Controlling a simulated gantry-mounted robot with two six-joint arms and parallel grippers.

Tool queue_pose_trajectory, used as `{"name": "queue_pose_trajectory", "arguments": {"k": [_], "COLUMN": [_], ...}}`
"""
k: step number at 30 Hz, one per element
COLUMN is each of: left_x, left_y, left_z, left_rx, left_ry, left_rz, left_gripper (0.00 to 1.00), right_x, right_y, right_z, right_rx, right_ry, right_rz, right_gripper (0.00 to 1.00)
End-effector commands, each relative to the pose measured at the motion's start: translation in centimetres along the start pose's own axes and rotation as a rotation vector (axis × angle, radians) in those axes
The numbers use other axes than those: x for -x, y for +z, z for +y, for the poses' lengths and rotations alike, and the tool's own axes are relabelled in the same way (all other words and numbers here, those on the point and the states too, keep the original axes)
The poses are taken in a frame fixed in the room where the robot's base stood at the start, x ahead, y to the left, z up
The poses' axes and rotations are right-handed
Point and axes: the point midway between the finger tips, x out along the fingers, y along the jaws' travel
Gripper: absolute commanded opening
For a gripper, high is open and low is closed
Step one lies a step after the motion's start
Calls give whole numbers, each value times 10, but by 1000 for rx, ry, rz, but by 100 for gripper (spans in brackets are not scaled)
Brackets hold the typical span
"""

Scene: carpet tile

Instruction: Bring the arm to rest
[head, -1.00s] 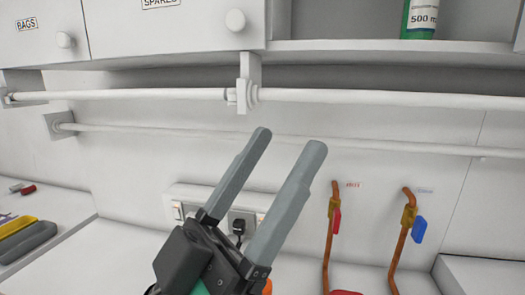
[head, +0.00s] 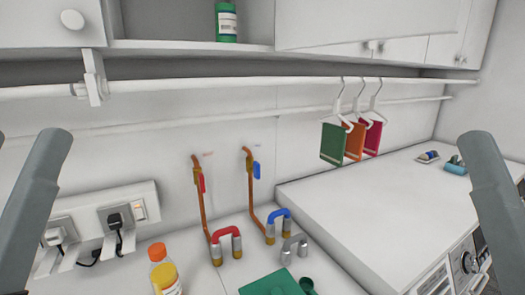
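A grey finger of my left gripper (head: 32,205) shows at the left edge of the head view, pointing up. A grey finger of my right gripper (head: 497,205) shows at the right edge, also pointing up. Only one finger of each is plainly in view, and the rest lies outside the picture or is hidden. I cannot tell how far either is open. No object shows against either visible finger.
A white rail (head: 210,87) runs under the cupboards, with green, orange and pink cloths (head: 332,145) on hangers. Copper pipes (head: 200,200), sockets (head: 118,217) and an orange-capped bottle (head: 165,272) stand between the fingers. The white counter (head: 370,200) at right is largely clear.

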Motion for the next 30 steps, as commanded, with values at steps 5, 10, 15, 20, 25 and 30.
{"name": "queue_pose_trajectory", "arguments": {"k": [5, 10, 15, 20, 25, 30], "left_x": [-36, -64, -104, -161, -204, -208], "left_y": [-33, -59, -96, -148, -188, -192], "left_z": [0, 0, 0, -1, -1, -1], "left_rx": [0, 0, 0, 0, 0, 0], "left_ry": [0, 0, 0, 0, 0, 0], "left_rz": [0, 0, 0, 0, 1, 0], "left_gripper": [69, 69, 69, 69, 69, 69], "right_x": [-36, -64, -104, -161, -204, -208], "right_y": [-33, -59, -95, -148, -188, -192], "right_z": [0, 0, 0, 1, 1, 1], "right_rx": [0, 0, 0, 0, 0, 0], "right_ry": [0, 0, 0, 0, 0, 0], "right_rz": [0, 0, 0, 0, 1, 0], "right_gripper": [100, 100, 100, 100, 100, 100]}}
